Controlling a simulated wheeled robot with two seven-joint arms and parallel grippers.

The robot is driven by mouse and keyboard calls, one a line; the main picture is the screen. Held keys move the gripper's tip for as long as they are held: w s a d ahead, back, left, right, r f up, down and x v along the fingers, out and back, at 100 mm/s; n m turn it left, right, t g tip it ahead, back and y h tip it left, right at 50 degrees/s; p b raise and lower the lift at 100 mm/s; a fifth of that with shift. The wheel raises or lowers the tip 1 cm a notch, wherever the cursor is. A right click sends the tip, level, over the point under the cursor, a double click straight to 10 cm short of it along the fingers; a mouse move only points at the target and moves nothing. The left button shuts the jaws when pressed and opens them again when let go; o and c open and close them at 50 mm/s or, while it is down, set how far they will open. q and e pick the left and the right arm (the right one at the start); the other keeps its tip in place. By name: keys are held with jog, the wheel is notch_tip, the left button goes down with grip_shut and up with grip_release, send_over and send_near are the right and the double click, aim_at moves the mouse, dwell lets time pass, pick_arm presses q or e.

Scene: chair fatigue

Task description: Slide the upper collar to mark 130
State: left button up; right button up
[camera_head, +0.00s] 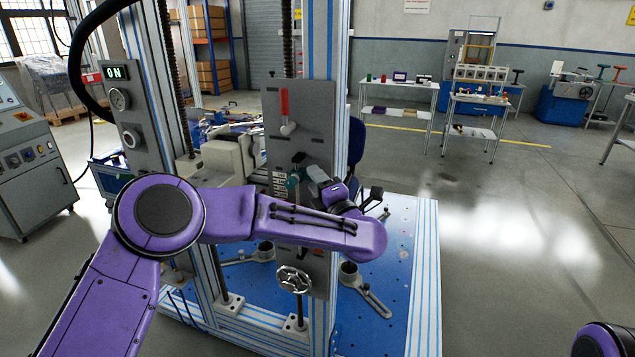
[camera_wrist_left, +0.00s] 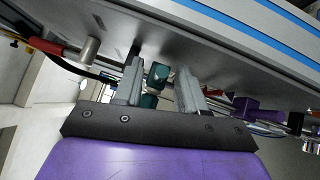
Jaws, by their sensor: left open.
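My left gripper (camera_head: 314,178) is at the grey upright panel, its fingers pointing at a teal knob (camera_head: 293,182) that appears to belong to the upper collar. In the left wrist view the two grey fingers (camera_wrist_left: 160,85) stand apart, with the teal knob (camera_wrist_left: 157,75) showing between them. I cannot tell whether either finger touches it. A numbered scale (camera_head: 279,184) runs beside the knob; its figures are too small to read. My forearm hides the panel below. My right gripper is not in view.
A red-handled lever (camera_head: 285,112) is on the panel (camera_head: 313,125) above the knob. A handwheel (camera_head: 293,280) is below my forearm. Metal uprights (camera_head: 342,80) flank the panel. A blue base plate (camera_head: 395,270) lies below. Open floor (camera_head: 500,250) is at the right.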

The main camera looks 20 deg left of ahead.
pick_arm(q)
grip_shut()
notch_tip(320, 180, down, 5)
jog(key=b, duration=0.3)
jog(key=shift+b, duration=0.3)
grip_release()
jog(key=b+v, duration=0.1)
jog(key=v, duration=0.9)
jog(key=shift+s+d+b, duration=0.2)
jog(key=shift+s+b, duration=0.05)
jog(key=shift+b, duration=0.1)
jog(key=shift+w+f, duration=0.1)
